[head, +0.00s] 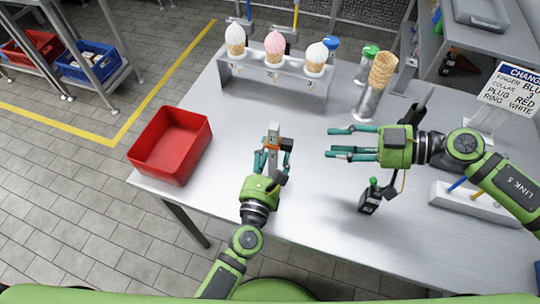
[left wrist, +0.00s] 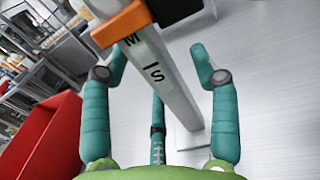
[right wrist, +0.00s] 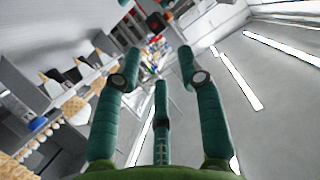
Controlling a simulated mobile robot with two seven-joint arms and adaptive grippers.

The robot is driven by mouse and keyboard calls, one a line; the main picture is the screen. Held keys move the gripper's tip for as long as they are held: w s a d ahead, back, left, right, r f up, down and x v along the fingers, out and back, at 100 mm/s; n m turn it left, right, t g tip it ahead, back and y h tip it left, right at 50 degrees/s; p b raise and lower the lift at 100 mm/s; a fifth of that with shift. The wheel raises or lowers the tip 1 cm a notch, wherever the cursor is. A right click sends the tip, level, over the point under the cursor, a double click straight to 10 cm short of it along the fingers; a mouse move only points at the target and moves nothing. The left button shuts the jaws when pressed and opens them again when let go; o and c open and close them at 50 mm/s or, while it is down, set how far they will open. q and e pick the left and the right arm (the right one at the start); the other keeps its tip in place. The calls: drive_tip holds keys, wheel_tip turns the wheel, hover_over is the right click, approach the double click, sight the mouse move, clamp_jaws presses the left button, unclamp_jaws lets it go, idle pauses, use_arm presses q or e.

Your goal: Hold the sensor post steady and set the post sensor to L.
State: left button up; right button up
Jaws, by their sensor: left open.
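The sensor post (head: 274,131) is a pale grey upright post on the table, and it also shows in the left wrist view (left wrist: 168,80). An orange sensor block (head: 271,148) sits on it, and shows near the top of the left wrist view (left wrist: 121,23). The letters M and S show on the post beside the block; no L can be made out. My left gripper (head: 273,156) is open, its fingers on both sides of the post. My right gripper (head: 332,143) is open and empty, to the right of the post, pointing toward it.
A red bin (head: 170,145) stands left of the post. A rack with ice cream cones (head: 274,73) is behind it. A cone on a metal holder (head: 369,103), a small dark bottle (head: 370,197) and a sign (head: 510,90) stand to the right. The table between the grippers is clear.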

use_arm(q)
clamp_jaws()
use_arm(e)
clamp_jaws()
drive_tip(key=s+d+n, duration=0.1)
drive_tip(key=d+n, duration=0.4)
drive_tip(key=n, duration=3.2)
approach(279, 143)
drive_tip(key=w+a+f, duration=0.2)
drive_tip(key=a+f, duration=0.2)
drive_tip(key=f, duration=0.3)
drive_tip(key=shift+w+a+t, duration=0.3)
